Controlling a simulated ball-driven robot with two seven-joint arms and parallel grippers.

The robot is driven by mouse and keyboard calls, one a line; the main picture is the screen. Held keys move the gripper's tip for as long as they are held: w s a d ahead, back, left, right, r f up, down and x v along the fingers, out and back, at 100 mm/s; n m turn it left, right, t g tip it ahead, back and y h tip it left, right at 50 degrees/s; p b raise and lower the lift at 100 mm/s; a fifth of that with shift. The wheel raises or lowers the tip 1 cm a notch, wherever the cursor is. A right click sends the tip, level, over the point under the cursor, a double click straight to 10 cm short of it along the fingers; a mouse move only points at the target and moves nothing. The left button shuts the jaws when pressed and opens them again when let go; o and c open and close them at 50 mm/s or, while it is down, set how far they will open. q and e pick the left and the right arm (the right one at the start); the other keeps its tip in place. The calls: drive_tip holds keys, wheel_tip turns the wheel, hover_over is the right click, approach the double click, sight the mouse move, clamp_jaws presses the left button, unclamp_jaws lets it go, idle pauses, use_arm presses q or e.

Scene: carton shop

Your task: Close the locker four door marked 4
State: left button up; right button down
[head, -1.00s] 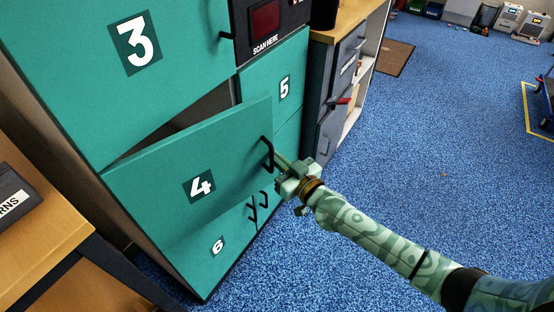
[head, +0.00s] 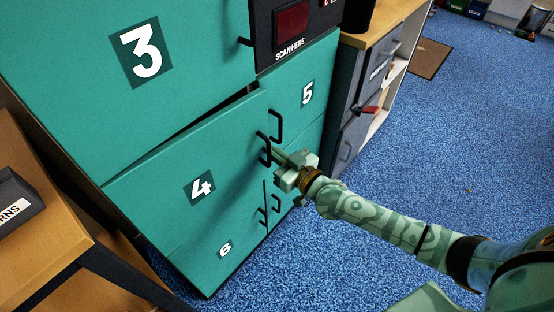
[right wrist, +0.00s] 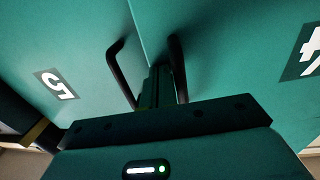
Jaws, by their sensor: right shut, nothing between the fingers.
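The teal locker door marked 4 (head: 160,180) is slightly ajar, with a thin dark gap along its top edge under door 3. Its black handle (head: 264,148) is at its right edge. My right gripper (head: 277,154) is shut and empty, with its fingertips at the handle side of door 4. In the right wrist view the fingers (right wrist: 160,88) point at the seam between doors 4 and 5, between the door 4 handle (right wrist: 177,68) and the door 5 handle (right wrist: 120,72). Exact contact is hard to tell. My left gripper is out of view.
Door 3 (head: 190,50) above, door 5 (head: 300,85) to the right and door 6 (head: 225,262) below look shut. A dark scanner panel (head: 290,20) is above door 5. A wooden table (head: 45,240) stands at left. Blue floor (head: 440,150) is open at right.

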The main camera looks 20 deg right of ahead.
sight(264, 142)
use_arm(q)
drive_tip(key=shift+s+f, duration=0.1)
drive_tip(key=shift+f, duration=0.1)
use_arm(e)
drive_tip(key=x, duration=0.3)
drive_tip(key=shift+w+r, duration=0.25)
drive_tip(key=shift+w, duration=0.2)
drive_tip(key=shift+r, duration=0.1)
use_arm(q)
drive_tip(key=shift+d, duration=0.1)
